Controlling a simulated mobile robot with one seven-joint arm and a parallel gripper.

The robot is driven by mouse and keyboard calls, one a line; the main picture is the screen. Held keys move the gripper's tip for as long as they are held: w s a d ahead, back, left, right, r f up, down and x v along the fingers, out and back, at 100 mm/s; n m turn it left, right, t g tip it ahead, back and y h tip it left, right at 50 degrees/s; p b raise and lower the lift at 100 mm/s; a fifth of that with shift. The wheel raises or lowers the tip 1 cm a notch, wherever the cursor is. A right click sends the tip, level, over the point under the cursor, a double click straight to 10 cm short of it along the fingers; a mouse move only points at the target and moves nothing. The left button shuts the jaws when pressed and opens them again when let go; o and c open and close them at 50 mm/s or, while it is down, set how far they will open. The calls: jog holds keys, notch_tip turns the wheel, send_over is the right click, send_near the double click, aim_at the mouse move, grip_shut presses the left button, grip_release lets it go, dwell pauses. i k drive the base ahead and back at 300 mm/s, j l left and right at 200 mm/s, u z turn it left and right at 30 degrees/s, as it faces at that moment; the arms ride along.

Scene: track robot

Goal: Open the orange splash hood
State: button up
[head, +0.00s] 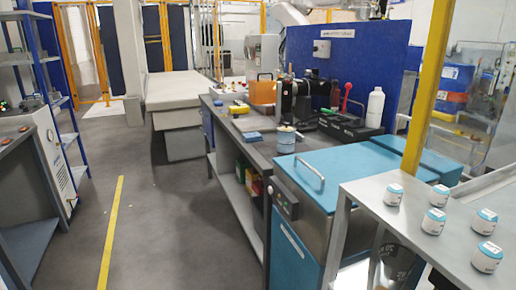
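The orange splash hood, as far as I can tell, is the orange box-like cover (263,92) on the long grey bench in the middle of the head view. A small dark handle shows near its top edge. Its front looks upright, and it is too small to tell whether it is shut. A black device (296,98) stands directly to its right and may hide part of its side. My gripper is not in this view, so its state and its distance from the hood do not show.
The grey bench (262,150) runs along the aisle. A teal-lidded cabinet (355,172) and a metal table (440,238) with several small jars stand nearer, at right. Shelving stands at left. The grey floor (165,215) with a yellow line is clear.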

aim_at(266, 91)
jog(key=i+j+z, duration=0.15)
jog(key=i+j, duration=0.4)
jog(key=i, duration=0.2)
jog(key=i+j+z, duration=0.1)
jog(key=i+j, duration=0.8)
jog(key=i, duration=0.2)
jog(key=i+j+u, duration=0.1)
jog(key=i+j, duration=0.45)
jog(key=i, duration=0.3)
jog(key=i+j+u, duration=0.1)
jog(key=i, duration=0.35)
jog(key=j, duration=0.1)
